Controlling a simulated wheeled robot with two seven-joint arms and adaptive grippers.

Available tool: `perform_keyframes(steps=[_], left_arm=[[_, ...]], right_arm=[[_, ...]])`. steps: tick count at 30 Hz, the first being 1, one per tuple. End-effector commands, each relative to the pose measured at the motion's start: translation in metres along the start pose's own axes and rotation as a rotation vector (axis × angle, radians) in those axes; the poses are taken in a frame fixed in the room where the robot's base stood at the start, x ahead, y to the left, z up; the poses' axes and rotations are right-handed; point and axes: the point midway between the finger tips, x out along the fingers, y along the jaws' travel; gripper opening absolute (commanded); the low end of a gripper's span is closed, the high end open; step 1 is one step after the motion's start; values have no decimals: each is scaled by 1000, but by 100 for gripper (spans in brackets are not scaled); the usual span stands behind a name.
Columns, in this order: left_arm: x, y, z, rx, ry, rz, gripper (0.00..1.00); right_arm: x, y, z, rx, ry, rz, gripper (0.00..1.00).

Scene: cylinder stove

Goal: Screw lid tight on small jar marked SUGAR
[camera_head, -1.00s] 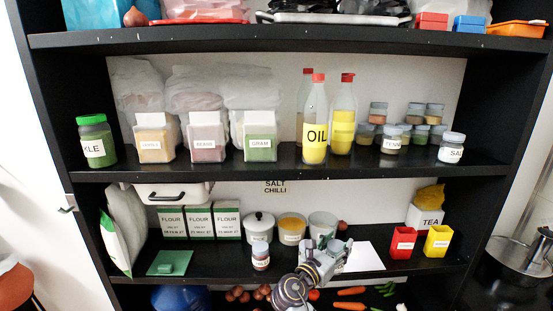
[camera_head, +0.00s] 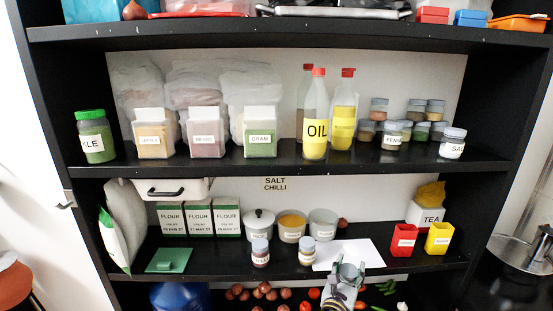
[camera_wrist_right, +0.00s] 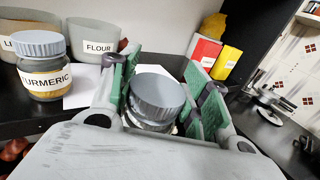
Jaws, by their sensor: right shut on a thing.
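My right gripper (camera_head: 348,271) is at the front of the lower shelf, by a white sheet. In the right wrist view it is shut on a small jar with a grey lid (camera_wrist_right: 157,94), held between its green-padded fingers. The lid is on the jar; how tight it is cannot be told. The jar's label is hidden, so I cannot read SUGAR on it. A small jar labelled TURMERIC (camera_wrist_right: 44,66), with a grey lid, stands to the left in the wrist view. My left gripper is not in view.
Another small jar (camera_head: 260,252) stands on the lower shelf, left of the turmeric jar (camera_head: 307,251). Canisters (camera_head: 291,228) are behind them. The white sheet (camera_head: 330,257) lies flat. Red (camera_head: 403,241) and yellow (camera_head: 438,238) containers stand right; bare shelf lies before them.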

Motion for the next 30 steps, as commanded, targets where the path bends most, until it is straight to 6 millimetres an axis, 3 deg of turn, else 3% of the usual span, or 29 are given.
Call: perform_keyframes(steps=[15, 30], left_arm=[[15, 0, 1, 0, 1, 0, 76], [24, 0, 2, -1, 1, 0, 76]], right_arm=[[-33, -30, -72, -6, 1, 271, 0], [-75, -45, -123, -3, 0, 496, 0]])
